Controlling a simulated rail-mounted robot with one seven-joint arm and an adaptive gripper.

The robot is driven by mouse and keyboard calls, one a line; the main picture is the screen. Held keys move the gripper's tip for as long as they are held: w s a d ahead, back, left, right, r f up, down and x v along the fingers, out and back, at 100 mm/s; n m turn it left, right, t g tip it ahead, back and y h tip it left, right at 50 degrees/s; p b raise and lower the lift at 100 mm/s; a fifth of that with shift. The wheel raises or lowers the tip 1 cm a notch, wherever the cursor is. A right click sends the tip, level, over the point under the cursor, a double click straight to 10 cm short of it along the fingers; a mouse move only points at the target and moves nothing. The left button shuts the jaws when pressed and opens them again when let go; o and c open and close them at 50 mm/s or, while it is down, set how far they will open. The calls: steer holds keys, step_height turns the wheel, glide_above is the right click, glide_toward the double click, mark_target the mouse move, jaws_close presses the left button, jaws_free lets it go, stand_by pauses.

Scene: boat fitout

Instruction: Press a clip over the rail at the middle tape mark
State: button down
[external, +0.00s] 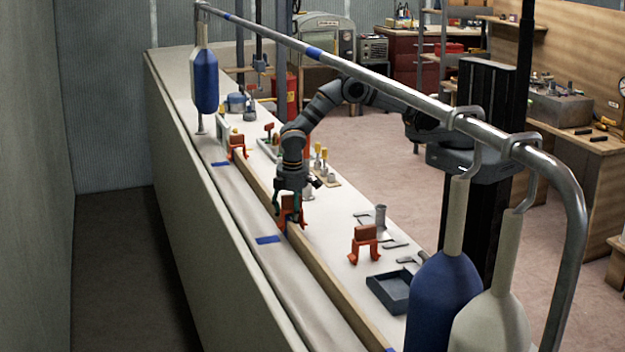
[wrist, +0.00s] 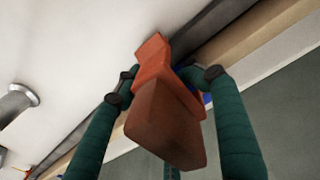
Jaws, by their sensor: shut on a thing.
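My gripper (external: 290,197) is shut on an orange clip with a brown block top (external: 290,213). The clip also shows in the wrist view (wrist: 165,110), between the two dark green fingers (wrist: 168,85). It is at the wooden rail (external: 325,272), level with the middle blue tape mark (external: 267,239). I cannot tell whether it is seated on the rail. In the wrist view the rail (wrist: 245,52) passes behind the clip, with a bit of blue beside the right finger. Another orange clip (external: 237,146) is at the rail by the far tape mark (external: 220,163).
A third orange clip (external: 364,243) stands on the bench top, right of the rail. A metal tube (external: 380,82) with hanging blue and white fenders (external: 440,295) crosses the near right.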

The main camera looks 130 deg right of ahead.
steer(key=c, duration=1.5)
jaws_free()
steer(key=shift+s+f, duration=0.35)
steer(key=shift+f, duration=0.25)
steer(key=shift+o, duration=1.4)
steer(key=shift+w+f, duration=0.2)
steer(key=shift+w, duration=0.05)
steer(key=o, duration=0.8)
steer(key=shift+w+r, duration=0.25)
steer(key=r, duration=1)
steer(key=shift+a+r, duration=0.25)
steer(key=shift+r, duration=0.75)
steer(key=shift+f, duration=0.15)
steer(key=f, duration=1)
steer(key=shift+s+d+f, duration=0.1)
steer(key=shift+d+f, duration=0.05)
steer(key=shift+d, duration=0.1)
